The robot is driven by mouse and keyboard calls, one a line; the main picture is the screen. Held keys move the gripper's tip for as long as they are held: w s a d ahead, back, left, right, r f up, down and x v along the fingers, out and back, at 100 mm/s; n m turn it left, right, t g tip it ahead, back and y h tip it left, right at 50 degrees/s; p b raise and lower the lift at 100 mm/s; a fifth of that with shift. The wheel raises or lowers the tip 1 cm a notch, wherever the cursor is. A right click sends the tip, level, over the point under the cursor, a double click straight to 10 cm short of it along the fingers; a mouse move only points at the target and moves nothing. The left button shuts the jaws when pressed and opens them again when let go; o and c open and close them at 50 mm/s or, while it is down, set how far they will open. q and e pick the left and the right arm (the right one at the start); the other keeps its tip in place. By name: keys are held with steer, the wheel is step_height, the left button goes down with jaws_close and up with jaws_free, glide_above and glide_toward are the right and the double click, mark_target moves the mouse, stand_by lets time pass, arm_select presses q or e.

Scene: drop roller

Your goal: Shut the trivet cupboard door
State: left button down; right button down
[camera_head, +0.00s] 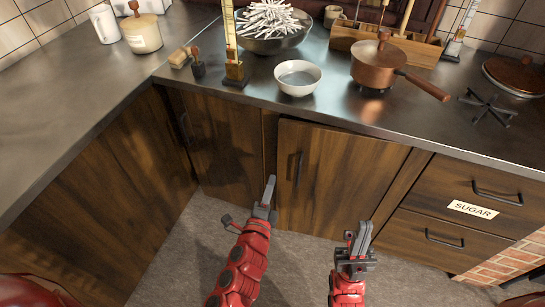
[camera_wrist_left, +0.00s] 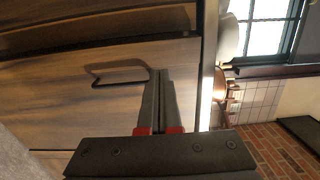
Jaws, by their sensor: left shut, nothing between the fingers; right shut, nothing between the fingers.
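A dark wooden cupboard door (camera_head: 335,180) under the copper pot stands slightly proud of the cabinet front, its top edge showing. It has a vertical black handle (camera_head: 298,170) near its left edge. No label shows which cupboard is the trivet one. My left gripper (camera_head: 270,190) is shut and empty, close to the left edge of this door. In the left wrist view, the shut fingers (camera_wrist_left: 160,95) are near a black handle (camera_wrist_left: 118,72) on a wooden panel; contact cannot be told. My right gripper (camera_head: 361,236) is shut and empty, in front of the door's lower right.
Another cupboard door (camera_head: 220,145) is at the left, by the corner. Drawers (camera_head: 455,200), one labelled SUGAR, are at the right. The counter above holds a white bowl (camera_head: 298,78), a copper pot (camera_head: 378,65) and a black trivet (camera_head: 487,108). Grey floor (camera_head: 190,250) is clear at the left.

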mark_target(284, 143)
arm_select(q)
steer(key=x, duration=1.2)
steer(key=shift+w+f, duration=0.1)
steer(key=shift+w, duration=0.15)
steer(key=shift+w+d, duration=0.15)
steer(key=shift+w, duration=0.1)
